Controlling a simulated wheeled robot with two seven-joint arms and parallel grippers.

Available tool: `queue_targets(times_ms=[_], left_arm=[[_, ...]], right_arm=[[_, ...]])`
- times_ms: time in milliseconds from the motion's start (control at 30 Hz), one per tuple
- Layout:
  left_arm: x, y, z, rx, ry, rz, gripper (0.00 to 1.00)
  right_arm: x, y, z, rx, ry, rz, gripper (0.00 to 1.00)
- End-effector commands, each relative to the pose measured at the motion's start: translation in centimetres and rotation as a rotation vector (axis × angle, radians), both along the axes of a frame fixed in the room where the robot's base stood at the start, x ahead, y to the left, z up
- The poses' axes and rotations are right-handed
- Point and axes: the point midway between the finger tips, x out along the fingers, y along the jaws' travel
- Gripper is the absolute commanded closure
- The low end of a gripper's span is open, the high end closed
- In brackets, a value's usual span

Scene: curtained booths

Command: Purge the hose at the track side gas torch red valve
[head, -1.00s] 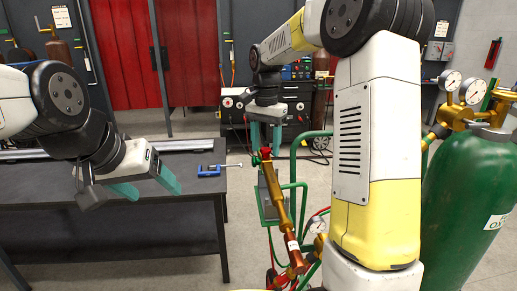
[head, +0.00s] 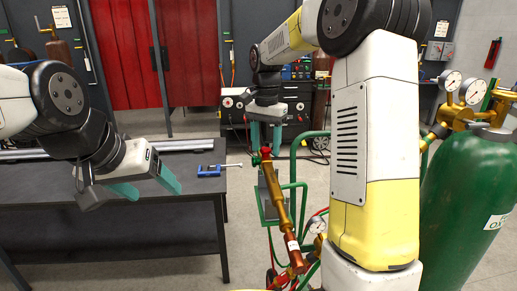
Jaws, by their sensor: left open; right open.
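The gas torch (head: 281,207) is a brass-coloured body standing tilted in a green holder on the cylinder cart. Its red valve (head: 265,152) is at the upper end, with a green knob (head: 256,160) beside it. My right gripper (head: 265,136) points down with its teal fingers apart, just above and around the level of the red valve. I cannot tell whether a finger touches the valve. My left gripper (head: 148,190) is open and empty above the dark table. Red and green hoses run near the torch's lower end.
A dark workbench (head: 125,220) fills the left, with a blue clamp (head: 211,170) at its right edge. A green oxygen cylinder (head: 465,195) with gauges (head: 451,80) stands at the right. A black welding machine (head: 295,104) and red curtains (head: 185,60) are behind.

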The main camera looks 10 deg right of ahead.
Motion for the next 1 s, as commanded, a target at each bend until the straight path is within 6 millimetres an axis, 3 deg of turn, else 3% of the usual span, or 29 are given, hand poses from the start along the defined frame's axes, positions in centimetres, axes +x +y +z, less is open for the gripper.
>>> queue_targets(times_ms=[200, 467, 667, 1000], left_arm=[[0.00, 0.00, 0.00, 0.000, 0.000, 0.000, 0.29], [0.00, 0.00, 0.00, 0.000, 0.000, 0.000, 0.29], [0.00, 0.00, 0.00, 0.000, 0.000, 0.000, 0.29], [0.00, 0.00, 0.00, 0.000, 0.000, 0.000, 0.29]], right_arm=[[0.00, 0.01, -0.01, 0.000, 0.000, 0.002, 0.49], [0.00, 0.01, -0.01, 0.000, 0.000, 0.001, 1.00], [0.00, 0.01, -0.01, 0.000, 0.000, 0.103, 1.00], [-0.01, 0.04, -0.01, 0.001, 0.000, 0.630, 1.00]])
